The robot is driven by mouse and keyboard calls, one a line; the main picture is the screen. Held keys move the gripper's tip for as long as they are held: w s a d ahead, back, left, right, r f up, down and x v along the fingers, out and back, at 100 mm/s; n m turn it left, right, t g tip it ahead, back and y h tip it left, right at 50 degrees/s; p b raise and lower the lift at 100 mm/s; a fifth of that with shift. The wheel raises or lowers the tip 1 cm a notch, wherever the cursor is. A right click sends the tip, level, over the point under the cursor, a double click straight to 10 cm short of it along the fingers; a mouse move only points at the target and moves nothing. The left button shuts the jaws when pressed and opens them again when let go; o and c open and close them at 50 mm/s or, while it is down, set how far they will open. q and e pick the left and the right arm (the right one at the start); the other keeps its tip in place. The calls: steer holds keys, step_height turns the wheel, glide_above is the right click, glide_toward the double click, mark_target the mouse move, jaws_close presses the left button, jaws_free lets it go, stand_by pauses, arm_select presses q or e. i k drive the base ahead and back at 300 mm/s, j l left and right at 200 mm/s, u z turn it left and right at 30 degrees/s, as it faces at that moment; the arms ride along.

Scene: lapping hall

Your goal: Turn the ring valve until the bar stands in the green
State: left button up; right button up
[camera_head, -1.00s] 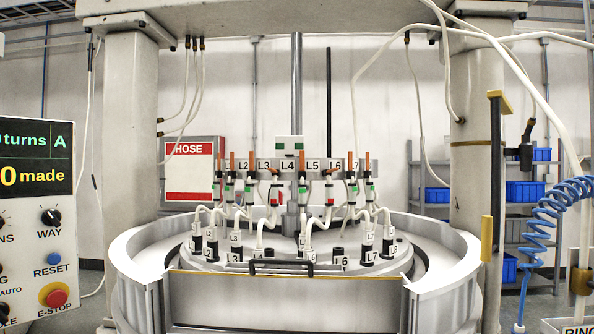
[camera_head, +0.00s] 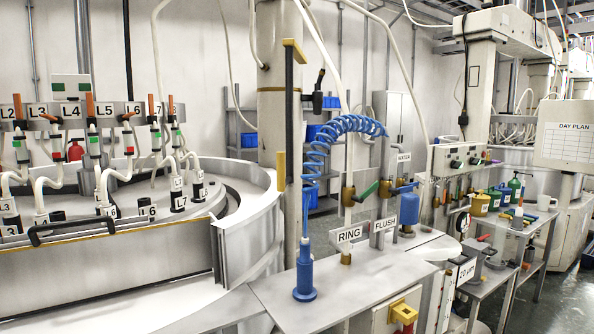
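The RING sign (camera_head: 349,235) stands on the grey bench right of the big round machine. Above it, a brass valve (camera_head: 348,196) with a green lever (camera_head: 367,191) sits on a white upright pipe. The lever slants up to the right. Right of it, above the FLUSH sign (camera_head: 385,225), is another brass valve (camera_head: 385,189) with a blue lever (camera_head: 404,188). A small round gauge (camera_head: 462,222) shows farther right; its needle and any green zone are too small to read. Neither of my grippers is in view.
A blue coiled hose (camera_head: 345,125) hangs in front of the pipes, above a blue upright tool (camera_head: 304,275) on the bench (camera_head: 270,290). A blue cylinder (camera_head: 409,208) stands beside the valves. A side table with cups and bottles is at right.

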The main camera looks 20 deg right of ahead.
mark_target(359, 199)
steer(key=i+l, duration=0.1)
steer(key=l, duration=0.35)
steer(key=i+l+u, duration=0.15)
steer(key=l, duration=0.8)
steer(key=i+u, duration=0.05)
